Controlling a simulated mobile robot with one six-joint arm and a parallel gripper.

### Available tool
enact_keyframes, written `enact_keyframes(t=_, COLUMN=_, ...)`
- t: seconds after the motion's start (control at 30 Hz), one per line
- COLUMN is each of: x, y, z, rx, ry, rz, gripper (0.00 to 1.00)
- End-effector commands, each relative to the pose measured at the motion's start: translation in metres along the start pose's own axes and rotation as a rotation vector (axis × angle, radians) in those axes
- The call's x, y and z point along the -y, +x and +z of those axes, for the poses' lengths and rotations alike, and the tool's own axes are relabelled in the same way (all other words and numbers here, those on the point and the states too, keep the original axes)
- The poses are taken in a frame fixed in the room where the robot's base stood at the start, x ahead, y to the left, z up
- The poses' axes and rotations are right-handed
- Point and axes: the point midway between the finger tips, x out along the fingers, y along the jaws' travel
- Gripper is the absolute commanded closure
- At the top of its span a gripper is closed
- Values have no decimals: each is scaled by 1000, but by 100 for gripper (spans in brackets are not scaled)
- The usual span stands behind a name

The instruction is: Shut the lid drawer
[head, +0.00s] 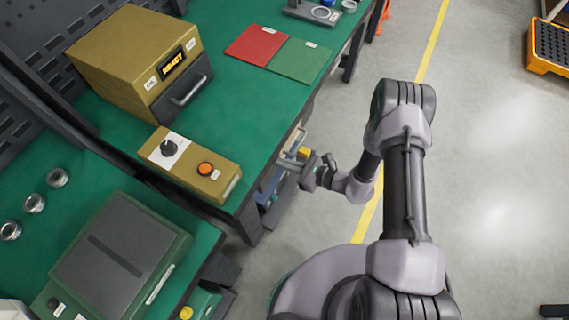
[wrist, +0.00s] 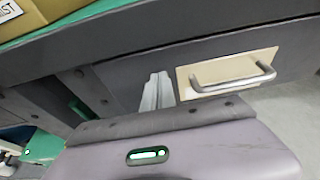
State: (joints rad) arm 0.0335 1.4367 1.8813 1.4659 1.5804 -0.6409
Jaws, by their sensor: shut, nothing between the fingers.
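A dark grey drawer front fills the upper right of the wrist view, with a metal bar handle (wrist: 232,80) on a cream plate (wrist: 200,72). I take it as the lid drawer (wrist: 215,50); I cannot read a label on it. My gripper (wrist: 158,88) is shut and empty, its pale fingers just left of the cream plate. I cannot tell whether they touch the front. In the head view my gripper (head: 312,164) is low at the bench's front edge. An open space beside it shows a yellow piece (head: 303,153) and a blue piece (head: 268,196); the drawer is mostly hidden there.
The green bench (head: 225,105) carries a tan box with a dark handled front (head: 184,92), a control box with an orange button (head: 205,169), and red (head: 257,44) and green (head: 299,60) mats. A green machine (head: 120,255) stands lower left.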

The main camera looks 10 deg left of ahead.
Motion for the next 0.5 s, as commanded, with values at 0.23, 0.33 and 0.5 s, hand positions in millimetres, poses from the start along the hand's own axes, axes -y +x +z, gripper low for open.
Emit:
enact_keyframes(t=0.23, x=0, y=7, z=2, rx=-1, ry=-2, rz=4, gripper=100)
enact_keyframes(t=0.33, x=0, y=24, z=6, rx=-1, ry=-4, rz=4, gripper=100)
enact_keyframes(t=0.5, x=0, y=42, z=13, rx=0, ry=-2, rz=3, gripper=100)
